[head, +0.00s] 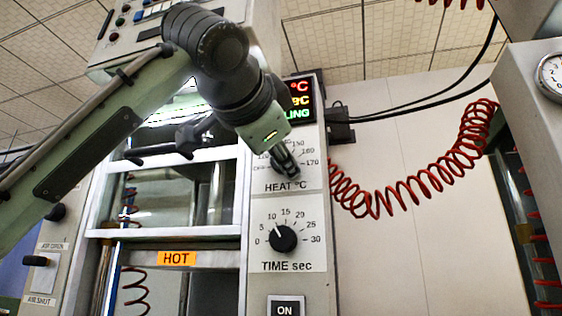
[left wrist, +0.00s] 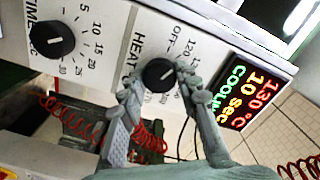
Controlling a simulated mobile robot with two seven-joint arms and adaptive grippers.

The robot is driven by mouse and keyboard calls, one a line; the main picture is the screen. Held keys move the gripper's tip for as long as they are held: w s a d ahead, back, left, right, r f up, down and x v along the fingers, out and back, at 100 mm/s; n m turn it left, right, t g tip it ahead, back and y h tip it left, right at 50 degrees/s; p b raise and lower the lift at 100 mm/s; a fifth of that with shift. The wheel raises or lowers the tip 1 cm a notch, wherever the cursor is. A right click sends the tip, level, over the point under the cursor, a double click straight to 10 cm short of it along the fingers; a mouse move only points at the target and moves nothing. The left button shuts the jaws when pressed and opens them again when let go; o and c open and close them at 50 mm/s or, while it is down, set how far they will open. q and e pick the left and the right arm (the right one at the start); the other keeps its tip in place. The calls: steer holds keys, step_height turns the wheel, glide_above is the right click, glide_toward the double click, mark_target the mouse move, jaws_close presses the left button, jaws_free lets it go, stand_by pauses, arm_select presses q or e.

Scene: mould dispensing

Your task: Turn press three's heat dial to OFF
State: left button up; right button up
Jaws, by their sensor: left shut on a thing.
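The black heat dial (left wrist: 158,73) is on the pale panel marked HEAT °C, with OFF and temperature numbers around it. My left gripper (head: 286,163) reaches it from the upper left in the head view. In the left wrist view its two fingers (left wrist: 155,85) are on either side of the dial, shut on it. In the head view the gripper mostly hides the dial, and I cannot tell where its pointer stands. The lit display (left wrist: 245,100) reads 130 °C, 10 sec and a partly hidden word like COOLING. My right gripper is in neither view.
The black time dial (head: 282,239) sits below the heat dial. An ON button (head: 286,309) is lower still. An orange HOT label (head: 177,258) marks the press frame at the left. A red coiled hose (head: 400,195) hangs to the right of the panel.

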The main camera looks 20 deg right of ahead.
arm_select(q)
steer(key=n+b, duration=0.1)
steer(key=n, duration=0.4)
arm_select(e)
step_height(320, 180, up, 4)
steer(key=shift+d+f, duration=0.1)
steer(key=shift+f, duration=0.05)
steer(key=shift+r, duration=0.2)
arm_select(q)
steer(key=o, duration=1.2)
steer(key=shift+c, duration=0.2)
steer(key=v, duration=1.2)
